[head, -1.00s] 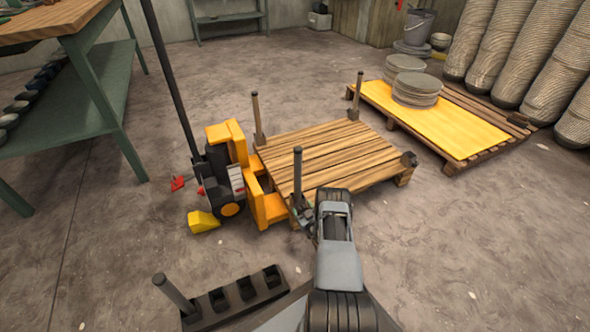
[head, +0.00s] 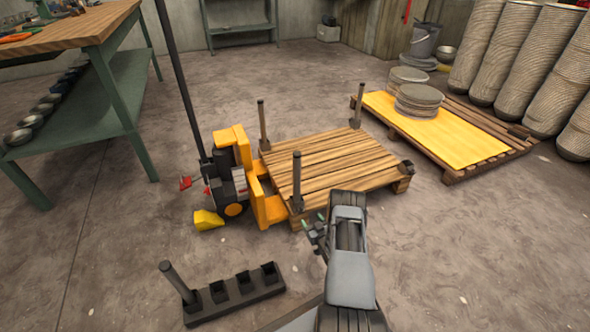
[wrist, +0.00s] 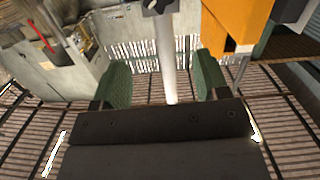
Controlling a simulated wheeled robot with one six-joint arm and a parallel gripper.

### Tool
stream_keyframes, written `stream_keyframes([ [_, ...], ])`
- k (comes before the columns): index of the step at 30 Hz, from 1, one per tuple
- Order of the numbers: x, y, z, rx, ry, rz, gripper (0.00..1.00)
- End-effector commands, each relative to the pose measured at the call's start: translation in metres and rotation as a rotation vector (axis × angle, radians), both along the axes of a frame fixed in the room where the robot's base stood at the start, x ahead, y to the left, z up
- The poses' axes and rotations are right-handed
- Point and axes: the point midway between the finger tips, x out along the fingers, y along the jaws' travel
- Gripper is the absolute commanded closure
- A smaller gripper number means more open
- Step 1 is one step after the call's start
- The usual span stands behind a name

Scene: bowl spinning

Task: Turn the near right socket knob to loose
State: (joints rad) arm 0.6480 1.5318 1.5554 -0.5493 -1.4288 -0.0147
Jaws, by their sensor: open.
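The wooden pallet (head: 335,165) rests on the yellow pallet jack (head: 268,208). A dark socket (head: 407,166) sits on its near right corner with no post in it; its knob is too small to make out. Posts stand upright at the near left (head: 297,178), far left (head: 262,122) and far right (head: 358,100) corners. My gripper (head: 313,222) is open near the near left corner, well left of the near right socket. In the wrist view, a pale post (wrist: 165,55) shows between the green fingertips (wrist: 160,82); I cannot tell whether they touch it.
A dark rack (head: 235,292) with one post (head: 178,283) and several empty slots lies on the floor at lower left. A second pallet with a yellow sheet (head: 455,140) and stacked discs stands at right. A green workbench (head: 90,90) stands left. Floor right of my arm is clear.

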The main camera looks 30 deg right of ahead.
Motion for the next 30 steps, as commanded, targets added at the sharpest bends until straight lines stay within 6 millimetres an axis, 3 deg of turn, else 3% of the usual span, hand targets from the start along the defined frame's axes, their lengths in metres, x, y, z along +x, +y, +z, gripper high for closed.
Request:
stream_keyframes([
  [1, 0.008, -0.001, 0.013, -0.008, 0.017, 0.002, 0.32],
  [15, 0.054, 0.002, 0.100, -0.050, 0.207, -0.007, 0.32],
  [30, 0.073, 0.027, 0.200, -0.070, 0.398, -0.029, 0.32],
])
